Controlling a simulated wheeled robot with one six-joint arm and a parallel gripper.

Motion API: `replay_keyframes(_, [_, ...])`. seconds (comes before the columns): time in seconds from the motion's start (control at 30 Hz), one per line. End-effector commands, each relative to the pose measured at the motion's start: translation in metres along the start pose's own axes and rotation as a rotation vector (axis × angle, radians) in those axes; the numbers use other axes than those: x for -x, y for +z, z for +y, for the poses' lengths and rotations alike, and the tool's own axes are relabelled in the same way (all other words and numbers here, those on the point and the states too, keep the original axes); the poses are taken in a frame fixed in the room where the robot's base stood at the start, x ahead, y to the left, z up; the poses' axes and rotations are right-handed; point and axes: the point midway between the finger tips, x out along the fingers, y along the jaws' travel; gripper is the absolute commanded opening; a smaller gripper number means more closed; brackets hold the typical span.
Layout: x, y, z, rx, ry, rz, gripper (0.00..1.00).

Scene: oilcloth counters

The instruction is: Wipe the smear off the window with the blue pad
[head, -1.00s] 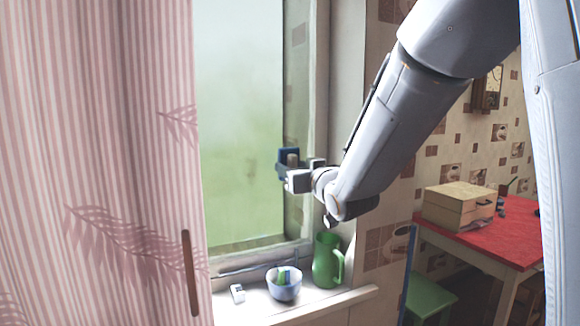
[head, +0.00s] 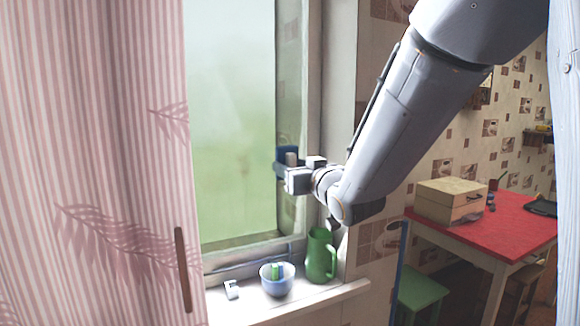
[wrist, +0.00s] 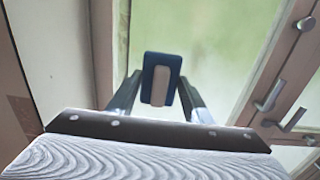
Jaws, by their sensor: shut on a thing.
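The window (head: 232,140) stands behind the sill, its glass pale green and hazy; I cannot make out a distinct smear on it. The blue pad (head: 281,153) is upright at the right side of the glass, near the frame. My gripper (head: 289,168) is shut on the pad's light handle, which also shows in the wrist view (wrist: 160,86) with the blue pad (wrist: 148,78) behind it. I cannot tell whether the pad touches the glass.
A striped pink curtain (head: 100,150) covers the left. On the sill (head: 300,302) are a green jug (head: 320,256), a blue bowl (head: 277,282) with green and blue things in it, and a small white object (head: 231,290). A red table (head: 500,225) with a box (head: 449,202) stands right.

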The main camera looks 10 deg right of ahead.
Motion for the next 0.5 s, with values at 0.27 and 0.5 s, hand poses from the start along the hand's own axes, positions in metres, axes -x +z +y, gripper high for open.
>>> replay_keyframes(0.27, [-0.0004,0.0001,0.0002,0.0,0.0,0.0,0.28])
replay_keyframes(0.5, [-0.0024,0.0008,-0.0065,-0.005,-0.004,-0.001,0.28])
